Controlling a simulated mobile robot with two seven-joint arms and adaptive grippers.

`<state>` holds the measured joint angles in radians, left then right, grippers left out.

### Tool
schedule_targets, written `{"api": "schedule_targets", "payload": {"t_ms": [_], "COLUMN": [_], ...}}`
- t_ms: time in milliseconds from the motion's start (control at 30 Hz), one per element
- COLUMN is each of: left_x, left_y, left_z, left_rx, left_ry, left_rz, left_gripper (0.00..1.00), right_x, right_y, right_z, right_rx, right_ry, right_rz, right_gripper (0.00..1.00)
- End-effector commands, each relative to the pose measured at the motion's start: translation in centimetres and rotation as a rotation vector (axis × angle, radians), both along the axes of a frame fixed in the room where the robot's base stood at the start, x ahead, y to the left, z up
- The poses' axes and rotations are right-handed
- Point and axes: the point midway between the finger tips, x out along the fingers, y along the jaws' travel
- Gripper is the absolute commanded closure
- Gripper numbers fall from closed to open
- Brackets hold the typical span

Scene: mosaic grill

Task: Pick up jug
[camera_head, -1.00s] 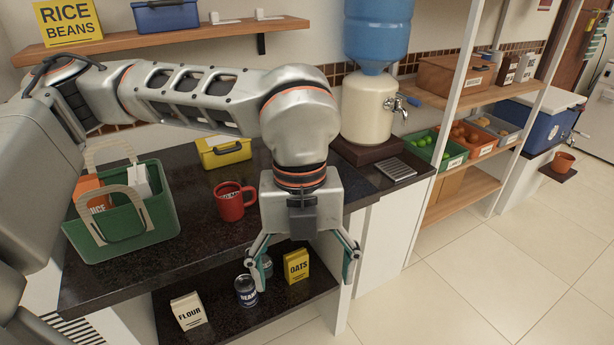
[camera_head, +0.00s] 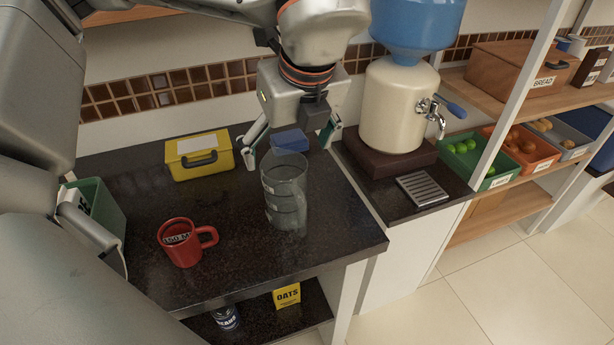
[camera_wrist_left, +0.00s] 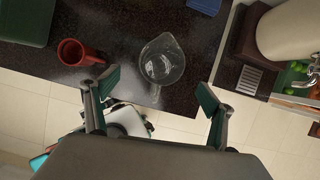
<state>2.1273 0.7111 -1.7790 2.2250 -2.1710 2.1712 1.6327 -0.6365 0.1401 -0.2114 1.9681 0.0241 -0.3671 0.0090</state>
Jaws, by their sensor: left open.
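The jug (camera_head: 286,195) is clear and see-through and stands upright on the dark counter, near its right end. In the left wrist view the jug (camera_wrist_left: 162,60) shows from above, ahead of the gap between the fingertips. My left gripper (camera_head: 288,148) is open and empty. In the head view it hangs just above the jug's rim in the picture, its fingers spread wider than the jug. No contact with the jug shows. The wrist view also shows the spread fingers of the left gripper (camera_wrist_left: 158,88). My right gripper does not show clearly in any view.
A red mug (camera_head: 182,243) stands left of the jug. A yellow box (camera_head: 200,155) and a small blue box (camera_head: 291,140) are behind. A water dispenser (camera_head: 392,110) stands to the right. A green basket (camera_head: 103,215) is partly hidden at left. Bare counter surrounds the jug.

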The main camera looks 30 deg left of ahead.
Motion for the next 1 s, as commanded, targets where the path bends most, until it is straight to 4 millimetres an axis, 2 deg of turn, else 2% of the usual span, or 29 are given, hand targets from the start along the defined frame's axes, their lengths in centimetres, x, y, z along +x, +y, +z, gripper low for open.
{"api": "schedule_targets", "payload": {"t_ms": [133, 333, 700, 1000], "left_x": [0.1, 0.5, 1.3, 1.5], "left_y": [0.2, 0.8, 2.0, 2.1], "left_z": [-0.5, -2.4, -6.8, -7.4], "left_rx": [0.000, 0.000, -0.001, -0.001], "left_ry": [0.001, 0.003, 0.003, 0.001], "left_rz": [0.000, 0.000, 0.001, -0.001], "left_gripper": [0.16, 0.16, 0.16, 0.16], "right_x": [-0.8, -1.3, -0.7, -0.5], "right_y": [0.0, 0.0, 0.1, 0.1], "right_z": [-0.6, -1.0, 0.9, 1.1], "right_rx": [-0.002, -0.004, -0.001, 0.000], "right_ry": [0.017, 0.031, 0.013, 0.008], "right_rz": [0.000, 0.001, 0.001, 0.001], "right_gripper": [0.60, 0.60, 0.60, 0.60]}}
